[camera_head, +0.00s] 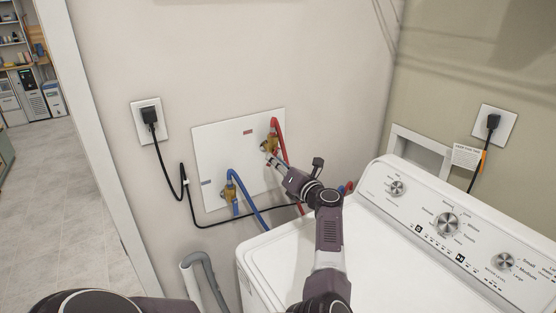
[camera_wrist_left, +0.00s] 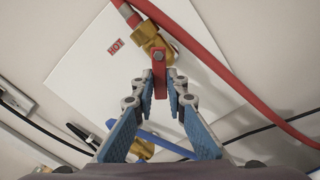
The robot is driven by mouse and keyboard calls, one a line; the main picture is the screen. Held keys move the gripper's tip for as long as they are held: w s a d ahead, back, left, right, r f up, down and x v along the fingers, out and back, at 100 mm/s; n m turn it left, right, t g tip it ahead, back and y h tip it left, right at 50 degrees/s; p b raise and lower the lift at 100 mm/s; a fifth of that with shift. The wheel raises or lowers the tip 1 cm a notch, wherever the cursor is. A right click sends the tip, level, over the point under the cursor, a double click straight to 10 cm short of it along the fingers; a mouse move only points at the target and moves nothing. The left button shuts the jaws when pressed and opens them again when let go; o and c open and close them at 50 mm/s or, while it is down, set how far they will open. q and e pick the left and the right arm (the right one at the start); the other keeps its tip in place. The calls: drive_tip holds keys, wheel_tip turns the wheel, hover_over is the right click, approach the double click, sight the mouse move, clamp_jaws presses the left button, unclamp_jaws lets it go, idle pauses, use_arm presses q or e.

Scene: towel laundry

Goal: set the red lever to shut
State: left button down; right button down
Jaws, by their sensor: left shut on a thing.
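The red lever (camera_wrist_left: 160,80) sits on the brass hot-water valve (camera_wrist_left: 153,42), which also shows in the head view (camera_head: 271,140). In the left wrist view the lever points from the valve toward my gripper. My left gripper (camera_wrist_left: 160,93) is shut on the lever, with a fingertip on each side of it. In the head view my left gripper (camera_head: 271,156) reaches the valve from the lower right and hides most of the lever. A red hose (camera_head: 279,141) joins the valve. My right gripper is not in view.
The white wall plate (camera_head: 210,150) also bears a second brass valve (camera_head: 230,193) with a blue hose (camera_head: 245,190), lower left. A white washing machine (camera_head: 290,250) stands below and right. A black cord (camera_head: 187,190) hangs from the left outlet (camera_head: 148,120).

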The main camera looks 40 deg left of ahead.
use_arm(q)
drive_tip(key=r+m+p, duration=0.1)
drive_tip(key=m+p, duration=0.1)
drive_tip(key=m, duration=0.1)
drive_tip(key=s+r+m+p, duration=0.1)
drive_tip(key=m+p, duration=0.1)
drive_tip(key=m, duration=0.2)
drive_tip(key=r+m+p, duration=0.1)
drive_tip(key=m+p, duration=0.1)
drive_tip(key=m, duration=0.1)
drive_tip(key=shift+s+a+m, duration=0.25)
drive_tip(key=shift+a+m, duration=0.05)
drive_tip(key=shift+a, duration=0.05)
idle(0.4)
